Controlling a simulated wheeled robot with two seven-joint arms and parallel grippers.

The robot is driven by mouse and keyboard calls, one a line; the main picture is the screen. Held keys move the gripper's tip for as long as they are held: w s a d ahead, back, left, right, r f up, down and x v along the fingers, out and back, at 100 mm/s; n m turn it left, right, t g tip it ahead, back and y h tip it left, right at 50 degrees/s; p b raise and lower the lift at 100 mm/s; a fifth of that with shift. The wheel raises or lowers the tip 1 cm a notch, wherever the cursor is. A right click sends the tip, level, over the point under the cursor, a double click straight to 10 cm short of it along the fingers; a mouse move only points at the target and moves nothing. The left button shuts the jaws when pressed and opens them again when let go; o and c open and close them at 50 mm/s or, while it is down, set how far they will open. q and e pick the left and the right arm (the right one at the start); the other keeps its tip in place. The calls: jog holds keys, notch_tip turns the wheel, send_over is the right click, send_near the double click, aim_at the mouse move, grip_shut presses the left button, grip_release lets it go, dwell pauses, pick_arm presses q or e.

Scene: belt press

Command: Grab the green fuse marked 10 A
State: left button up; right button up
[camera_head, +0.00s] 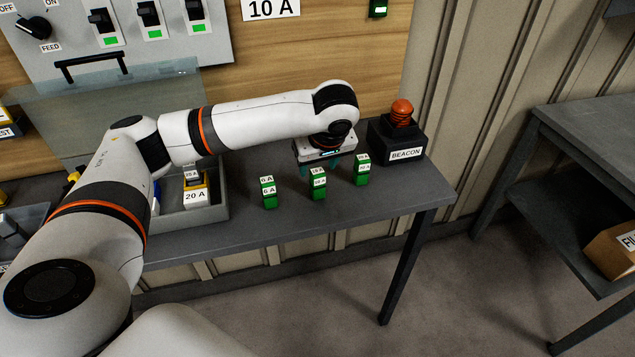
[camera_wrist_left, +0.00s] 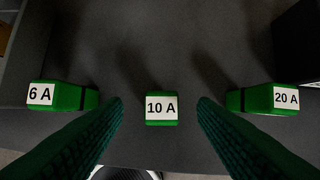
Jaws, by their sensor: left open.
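Three green fuses stand in a row on the grey table. The 10 A fuse (camera_head: 318,188) is the middle one; in the left wrist view it (camera_wrist_left: 161,108) shows its white label between my fingers. The 6 A fuse (camera_head: 269,193) is to its left and also shows in the wrist view (camera_wrist_left: 64,96). The 20 A fuse (camera_head: 362,174) is to its right, also in the wrist view (camera_wrist_left: 265,98). My left gripper (camera_head: 318,165) is open and empty, pointing down over the middle fuse, its green fingers (camera_wrist_left: 160,103) on either side of that fuse in the wrist picture.
A beacon (camera_head: 401,140) with a red dome stands on the table's right end. A grey tray (camera_head: 220,206) with a 20 A block (camera_head: 195,196) sits left of the fuses. A switch panel (camera_head: 165,45) is behind. Bare table lies in front of the fuses.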

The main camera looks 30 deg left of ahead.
aim_at(317, 171)
pick_arm(q)
jog(key=x, duration=0.3)
jog(key=shift+f, duration=0.35)
jog(key=c, duration=1.1)
jog(key=shift+r, duration=5.05)
jog(key=shift+d, duration=0.1)
